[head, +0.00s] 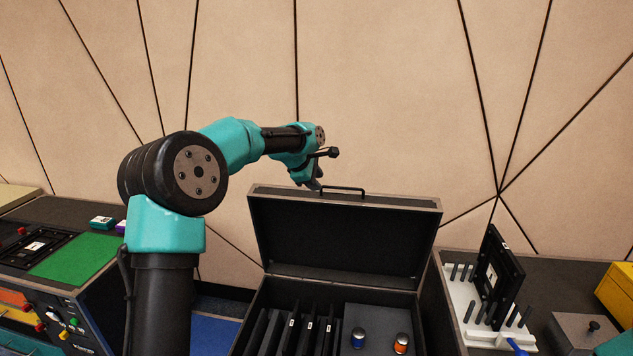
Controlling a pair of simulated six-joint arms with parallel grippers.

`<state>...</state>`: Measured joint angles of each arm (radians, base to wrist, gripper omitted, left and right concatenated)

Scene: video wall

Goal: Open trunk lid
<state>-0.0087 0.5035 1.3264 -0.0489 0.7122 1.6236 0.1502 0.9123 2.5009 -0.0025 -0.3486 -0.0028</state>
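A black trunk (325,294) with a metal-edged rim stands in the lower middle of the head view. Its lid (340,238) stands raised, close to upright, at the back. A dark handle (343,189) sits on the lid's top edge. My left gripper (316,184) is at the lid's top edge, just left of the handle. Its fingers point down and are small and partly hidden, so I cannot tell whether they are open or touch the lid. My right gripper is not in view.
At right, a white rack (459,297) holds a black panel (499,277). At left is a bench with a green mat (76,258).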

